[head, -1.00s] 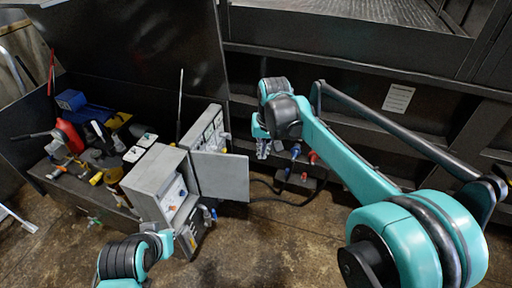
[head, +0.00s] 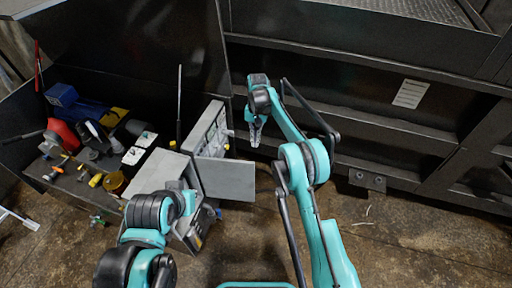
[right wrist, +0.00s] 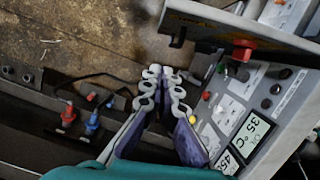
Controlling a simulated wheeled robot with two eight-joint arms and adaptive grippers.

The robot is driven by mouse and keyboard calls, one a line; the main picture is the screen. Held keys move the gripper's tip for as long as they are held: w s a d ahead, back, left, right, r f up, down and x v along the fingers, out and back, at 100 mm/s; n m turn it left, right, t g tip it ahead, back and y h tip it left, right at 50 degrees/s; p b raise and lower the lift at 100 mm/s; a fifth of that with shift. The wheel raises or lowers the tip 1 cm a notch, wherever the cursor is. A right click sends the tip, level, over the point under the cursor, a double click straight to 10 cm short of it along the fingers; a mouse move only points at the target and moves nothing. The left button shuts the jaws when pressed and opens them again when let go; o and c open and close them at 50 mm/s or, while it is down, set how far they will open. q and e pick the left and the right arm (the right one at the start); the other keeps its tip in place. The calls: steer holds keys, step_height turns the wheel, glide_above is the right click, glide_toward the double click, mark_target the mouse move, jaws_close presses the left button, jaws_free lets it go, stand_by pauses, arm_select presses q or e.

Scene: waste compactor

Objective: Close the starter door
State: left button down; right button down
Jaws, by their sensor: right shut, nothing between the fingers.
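The starter door (head: 225,178) is a flat grey panel that stands open, sticking out to the right of the grey cabinets. A grey panel (head: 211,130) with gauges or labels stands behind it. My right gripper (head: 254,143) is shut and empty, pointing down above and right of the door, apart from it. In the right wrist view its fingertips (right wrist: 165,75) meet, with a control panel (right wrist: 245,120) with lit displays to their right. My left arm (head: 155,212) covers part of the front grey cabinet (head: 153,170); its gripper's fingers cannot be made out.
A dark bench (head: 65,188) with several tools and a red item (head: 63,134) is at left. A dark compactor wall (head: 365,110) runs behind my right arm. Red and blue connectors (right wrist: 68,115) show in the right wrist view. The brown floor (head: 420,245) is clear at right.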

mark_target(254, 165)
steer(key=s+f+b, duration=0.1)
steer(key=s+f, duration=0.1)
steer(key=s+f+b, duration=0.1)
steer(key=s+f, duration=0.1)
steer(key=f, duration=0.1)
steer(key=s+f+b, duration=0.1)
steer(key=s+f, duration=0.1)
steer(key=f, duration=0.1)
steer(key=shift+a+f+b, duration=0.2)
steer(key=shift+a+b, duration=0.15)
steer(key=shift+s, duration=0.2)
